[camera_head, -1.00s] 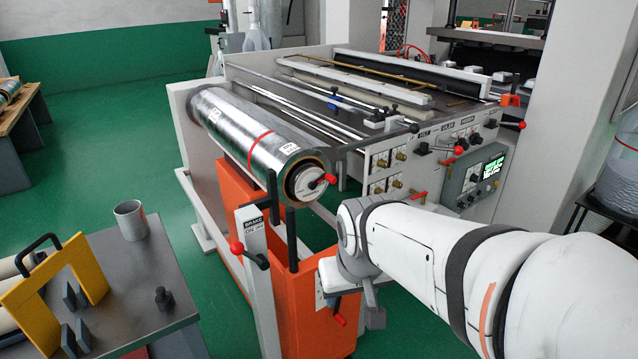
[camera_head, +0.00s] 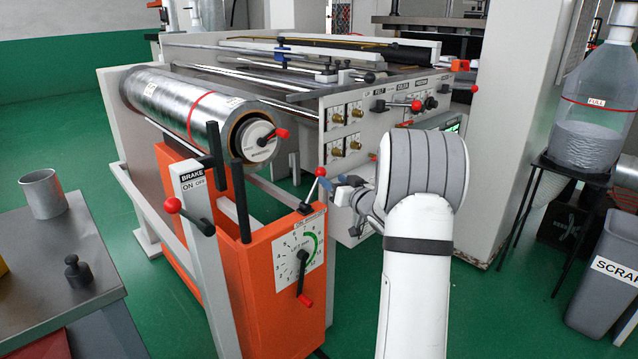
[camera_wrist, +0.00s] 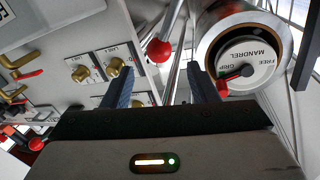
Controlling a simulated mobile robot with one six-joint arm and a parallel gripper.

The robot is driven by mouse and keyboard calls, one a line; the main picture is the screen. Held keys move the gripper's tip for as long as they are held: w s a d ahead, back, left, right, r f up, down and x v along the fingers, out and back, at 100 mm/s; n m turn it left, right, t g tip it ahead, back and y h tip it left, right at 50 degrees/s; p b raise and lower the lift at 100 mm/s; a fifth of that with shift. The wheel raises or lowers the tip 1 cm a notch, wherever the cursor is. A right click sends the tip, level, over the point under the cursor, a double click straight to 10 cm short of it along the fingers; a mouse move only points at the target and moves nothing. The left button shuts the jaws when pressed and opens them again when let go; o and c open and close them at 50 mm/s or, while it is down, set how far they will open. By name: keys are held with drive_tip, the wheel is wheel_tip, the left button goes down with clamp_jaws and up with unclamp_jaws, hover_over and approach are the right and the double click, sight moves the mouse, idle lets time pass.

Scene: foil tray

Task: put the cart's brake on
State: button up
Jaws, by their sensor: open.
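The orange cart (camera_head: 262,290) stands in front of the machine and has a dial with a red-tipped pointer on its face. A white post at its left bears a plate (camera_head: 193,182) reading BRAKE, ON, OFF. Below the plate is a brake lever with a red knob (camera_head: 172,205) at its upper left and a black end at lower right. I cannot tell its setting. My gripper (camera_head: 343,187) is open, right of the cart's top and well right of the brake lever. In the wrist view my open fingers (camera_wrist: 162,88) flank another red ball knob (camera_wrist: 158,50), apparently beyond them.
That other red-knobbed lever (camera_head: 320,172) rises from the cart's top right, close to my gripper. A silver roll (camera_head: 172,102) lies above the cart. A grey table (camera_head: 60,270) is at left, a scrap bin (camera_head: 606,275) at right.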

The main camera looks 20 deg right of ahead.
sight(324, 174)
drive_tip(key=w, duration=0.2)
drive_tip(key=w+a, duration=0.1)
drive_tip(key=w, duration=0.2)
drive_tip(key=w+b, duration=0.1)
drive_tip(key=w, duration=0.1)
drive_tip(key=shift+w+a, duration=0.15)
drive_tip(key=shift+w, duration=0.2)
drive_tip(key=shift+f, duration=0.1)
clamp_jaws()
